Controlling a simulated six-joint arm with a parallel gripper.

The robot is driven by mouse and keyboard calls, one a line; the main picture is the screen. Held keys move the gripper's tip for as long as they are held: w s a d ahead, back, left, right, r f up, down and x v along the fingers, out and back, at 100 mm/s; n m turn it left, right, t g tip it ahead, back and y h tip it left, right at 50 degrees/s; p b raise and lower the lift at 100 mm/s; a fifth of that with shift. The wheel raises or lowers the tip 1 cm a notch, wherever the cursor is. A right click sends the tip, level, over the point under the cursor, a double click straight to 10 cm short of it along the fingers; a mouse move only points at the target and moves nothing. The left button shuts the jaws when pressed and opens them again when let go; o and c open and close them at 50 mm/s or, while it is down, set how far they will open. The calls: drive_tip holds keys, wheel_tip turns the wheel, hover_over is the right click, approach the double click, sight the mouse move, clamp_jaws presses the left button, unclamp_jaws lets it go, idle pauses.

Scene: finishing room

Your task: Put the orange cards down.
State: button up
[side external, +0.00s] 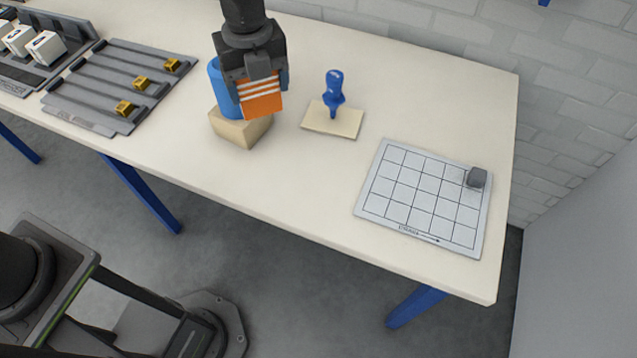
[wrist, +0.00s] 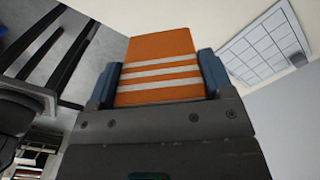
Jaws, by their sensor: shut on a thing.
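The orange cards (side external: 262,105) form a small stack or pack with white stripes. My gripper (side external: 258,88) is shut on them, with a blue finger on each side. In the wrist view the cards (wrist: 157,45) stick out beyond the fingers of my gripper (wrist: 157,80). In the side view the cards appear in front of a beige block (side external: 238,131) and a rounded blue object (side external: 216,88). I cannot tell whether the cards touch the block or hang above it. My gripper hides part of the blue object.
A blue-handled stamp (side external: 334,92) stands on a tan pad (side external: 345,121). A gridded white board (side external: 400,205) with a small grey block (side external: 477,178) lies at the right. A grey slotted rack (side external: 90,105) with brass pieces is at the left. The table (side external: 290,180) is clear at the front middle.

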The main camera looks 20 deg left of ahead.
sight(265, 114)
drive_tip(key=f, duration=0.4)
drive_tip(key=shift+d, duration=0.25)
drive_tip(key=shift+s+d+f, duration=0.3)
drive_tip(key=shift+d+f, duration=1.5)
drive_tip(key=shift+d, duration=0.05)
drive_tip(key=shift+s+d+f, duration=0.35)
drive_tip(key=shift+d+f, duration=1.45)
drive_tip(key=shift+f, duration=0.05)
drive_tip(key=shift+s+d+f, duration=0.3)
drive_tip(key=shift+d+f, duration=1.5)
drive_tip(key=shift+d, duration=0.05)
drive_tip(key=shift+f, duration=0.15)
drive_tip(key=o, duration=1)
drive_tip(key=shift+c, duration=0.2)
wheel_tip(265, 114, up, 12)
drive_tip(key=shift+r, duration=0.2)
